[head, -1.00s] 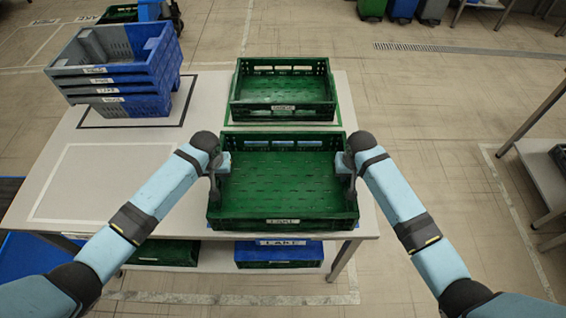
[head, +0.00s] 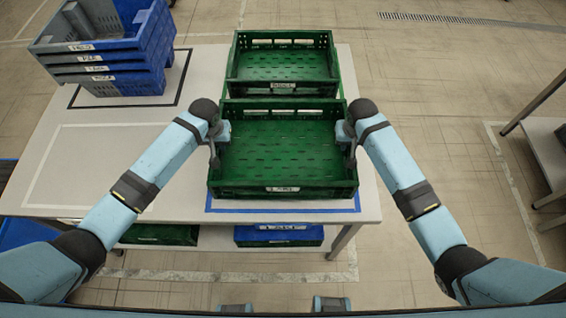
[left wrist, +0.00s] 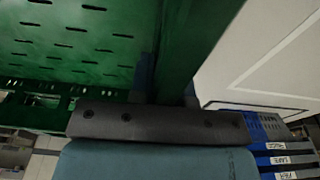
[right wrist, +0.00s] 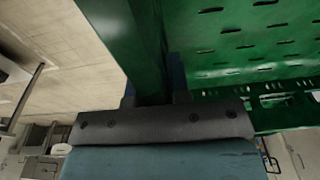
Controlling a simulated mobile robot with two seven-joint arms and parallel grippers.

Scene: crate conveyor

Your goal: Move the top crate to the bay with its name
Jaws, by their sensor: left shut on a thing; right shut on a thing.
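A green crate (head: 282,190) with a white label, too small to read surely, is held level between my grippers at the table's near right. My left gripper (head: 215,152) is shut on its left wall, and the left wrist view shows that wall (left wrist: 190,50) between the fingers. My right gripper (head: 349,152) is shut on its right wall, also seen in the right wrist view (right wrist: 150,50). A blue outlined bay (head: 285,208) shows at its near side; the crate hides the rest. I cannot tell whether its base touches the table.
Another labelled green crate (head: 283,86) stands just behind, with its near part close to the held one. A stack of several blue-grey crates (head: 110,68) stands at the table's back left. A white outlined area (head: 100,160) at left is empty.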

